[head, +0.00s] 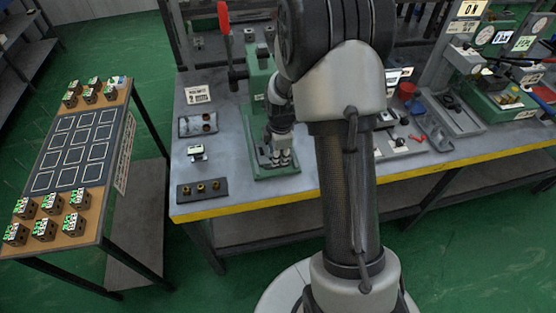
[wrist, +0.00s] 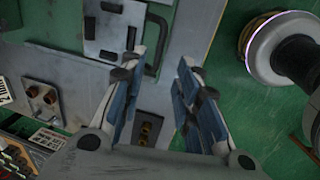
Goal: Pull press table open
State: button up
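The green press (head: 258,95) stands on the grey bench, with a red-handled lever (head: 223,20) at its upper left. Its metal press table (wrist: 112,30) shows at the top of the wrist view, with a dark U-shaped handle (wrist: 157,45) on the right side. My gripper (head: 282,160) hangs low over the front of the press base (head: 272,174). In the wrist view my gripper (wrist: 160,62) is open and empty, with the handle just ahead of the gap between its fingertips. I cannot tell whether the fingers touch anything. My arm covers part of the bench in the head view.
A dark tray with brass fittings (head: 202,190) lies front left on the bench, and a plate with two round parts (head: 197,124) behind it. A yellow edge (head: 250,203) marks the bench front. A side table (head: 75,150) holding several blocks stands left.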

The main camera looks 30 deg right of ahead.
jog(key=shift+s+a+r, duration=0.1)
jog(key=shift+s+r, duration=0.15)
jog(key=shift+r, duration=0.95)
jog(key=shift+s+a+r, duration=0.1)
jog(key=shift+s+r, duration=0.1)
jog(key=shift+r, duration=0.95)
